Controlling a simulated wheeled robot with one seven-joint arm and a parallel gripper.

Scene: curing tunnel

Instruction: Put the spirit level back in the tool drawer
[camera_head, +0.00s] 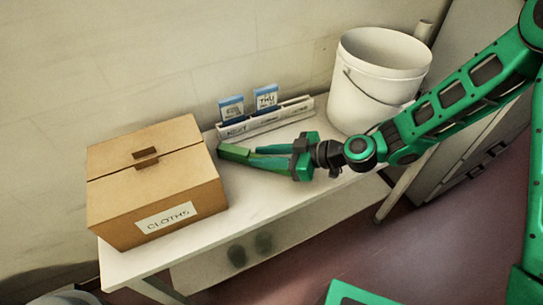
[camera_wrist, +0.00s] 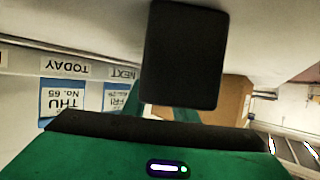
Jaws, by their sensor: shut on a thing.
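I cannot tell whether the bar touches the table. No open tool drawer is seen.
A cardboard box (camera_head: 150,190) labelled CLOTHS stands on the table (camera_head: 262,202) at left. A white card rack (camera_head: 262,122) with blue-topped cards stands along the wall. A white bucket (camera_head: 370,85) stands behind my arm. A grey cabinet (camera_head: 455,120) is at right.

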